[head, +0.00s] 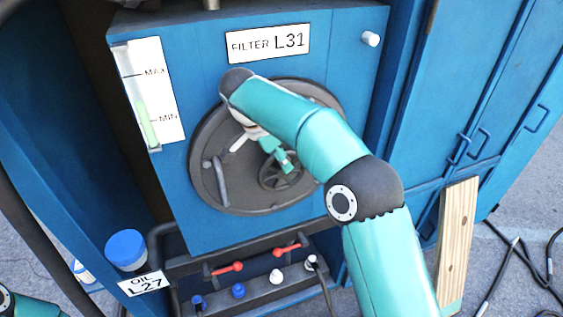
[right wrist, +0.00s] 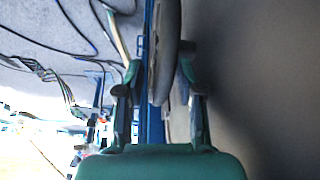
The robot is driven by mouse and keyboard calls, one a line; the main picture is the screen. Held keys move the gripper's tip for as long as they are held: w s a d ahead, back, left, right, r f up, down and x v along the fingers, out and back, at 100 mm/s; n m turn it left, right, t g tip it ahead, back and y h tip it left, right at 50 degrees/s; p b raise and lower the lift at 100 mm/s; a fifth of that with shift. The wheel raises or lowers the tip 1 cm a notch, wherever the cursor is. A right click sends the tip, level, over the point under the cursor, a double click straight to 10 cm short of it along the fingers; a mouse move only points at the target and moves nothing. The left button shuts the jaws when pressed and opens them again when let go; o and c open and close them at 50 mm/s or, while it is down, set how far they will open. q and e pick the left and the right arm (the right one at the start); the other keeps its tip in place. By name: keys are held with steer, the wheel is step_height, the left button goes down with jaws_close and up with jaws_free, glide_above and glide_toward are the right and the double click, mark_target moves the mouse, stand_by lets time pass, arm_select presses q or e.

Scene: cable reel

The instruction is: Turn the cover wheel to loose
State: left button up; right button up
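The cover (head: 205,155) is a round dark disc on the front of a blue filter box (head: 350,60) labelled FILTER L31. A small dark spoked wheel (head: 282,180) sits on the right part of the cover. My right gripper (head: 287,163) is in front of the wheel, near its upper edge. In the right wrist view its two fingers (right wrist: 160,80) are spread apart, with a grey curved edge, which I cannot identify for certain, reaching between them. I cannot tell whether they touch it. My right arm hides part of the cover. My left gripper is out of view.
A grey bar handle (head: 220,181) stands on the cover's left side. Below are red levers (head: 228,268) and a blue-capped container (head: 126,249). A level gauge (head: 150,95) is at upper left. A wooden plank (head: 457,240) and cables (head: 510,250) are at right.

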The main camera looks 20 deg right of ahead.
mark_target(263, 165)
jaws_close()
steer(key=shift+a+h, duration=0.2)
steer(key=shift+h, duration=0.1)
steer(key=shift+a+f+h, duration=0.25)
steer(key=shift+a+h, duration=0.3)
steer(key=shift+h, duration=0.65)
steer(key=shift+a+f+h+b, duration=0.25)
steer(key=shift+a+h+b, duration=0.15)
steer(key=shift+h, duration=0.65)
steer(key=shift+a+f+h+b, duration=0.2)
steer(key=shift+a+h+b, duration=0.15)
steer(key=shift+h, duration=0.7)
jaws_free()
